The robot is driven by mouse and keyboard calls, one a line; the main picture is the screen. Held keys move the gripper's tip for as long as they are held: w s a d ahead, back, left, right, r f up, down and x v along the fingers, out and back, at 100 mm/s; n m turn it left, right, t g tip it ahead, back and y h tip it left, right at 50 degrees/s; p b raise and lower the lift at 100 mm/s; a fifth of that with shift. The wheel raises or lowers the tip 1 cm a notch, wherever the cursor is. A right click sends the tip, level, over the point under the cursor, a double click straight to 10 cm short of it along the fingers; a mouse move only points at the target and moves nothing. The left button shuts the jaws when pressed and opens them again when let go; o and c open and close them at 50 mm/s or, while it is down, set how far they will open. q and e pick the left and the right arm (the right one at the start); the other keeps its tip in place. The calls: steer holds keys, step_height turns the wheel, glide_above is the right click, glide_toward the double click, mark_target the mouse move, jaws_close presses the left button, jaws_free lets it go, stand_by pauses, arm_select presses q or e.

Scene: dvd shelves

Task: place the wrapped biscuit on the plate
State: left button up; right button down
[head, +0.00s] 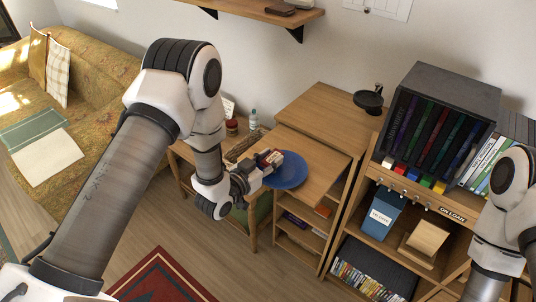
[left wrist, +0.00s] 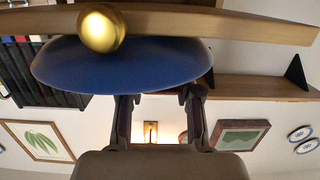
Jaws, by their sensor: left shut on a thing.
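The blue plate (head: 288,170) lies on the wooden top of the low cabinet, near its left edge. The wrapped biscuit (head: 271,159) appears as a small red and white piece at the tips of my left gripper (head: 264,166), at the plate's left side. My left gripper is shut on it; I cannot tell whether the biscuit touches the plate. In the left wrist view the plate (left wrist: 130,65) hides the ends of my left fingers (left wrist: 160,100) and the biscuit. My right arm shows at the right edge; its gripper is out of view.
The wooden top (head: 322,166) is clear right of the plate. A brass knob (left wrist: 101,28) sits at a wooden edge in the left wrist view. A black stand (head: 369,98) and a dark disc rack (head: 450,85) stand to the right.

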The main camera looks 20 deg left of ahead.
arm_select(q)
steer(key=shift+d+f, duration=0.15)
steer(key=shift+f, duration=0.4)
steer(key=shift+w+f, duration=0.15)
steer(key=shift+w, duration=0.25)
steer(key=o, duration=0.6)
steer(key=shift+o, duration=1.4)
steer(key=shift+s+a, duration=0.15)
steer(key=shift+a, duration=0.05)
steer(key=shift+s+r, duration=0.25)
steer(key=shift+f, duration=0.15)
steer(key=b+v, duration=0.3)
steer(key=v, duration=0.8)
steer(key=s+f+n+g+y, duration=0.1)
steer(key=s+f+g, duration=0.3)
steer(key=f, duration=0.3)
steer(key=s+f+g+y, duration=0.1)
steer(key=s+f+g, duration=0.25)
steer(key=f, duration=0.35)
steer(key=s+a+f+n+g+y, duration=0.1)
steer(key=s+f+g, duration=0.3)
steer(key=s, duration=0.4)
steer(key=s+a+f+n+g+y, duration=0.2)
steer(key=s+f+g, duration=0.2)
steer(key=s, duration=0.5)
step_height(320, 180, down, 2)
steer(key=shift+f, duration=0.1)
arm_select(e)
steer(key=f, duration=0.4)
steer(key=shift+w, duration=0.35)
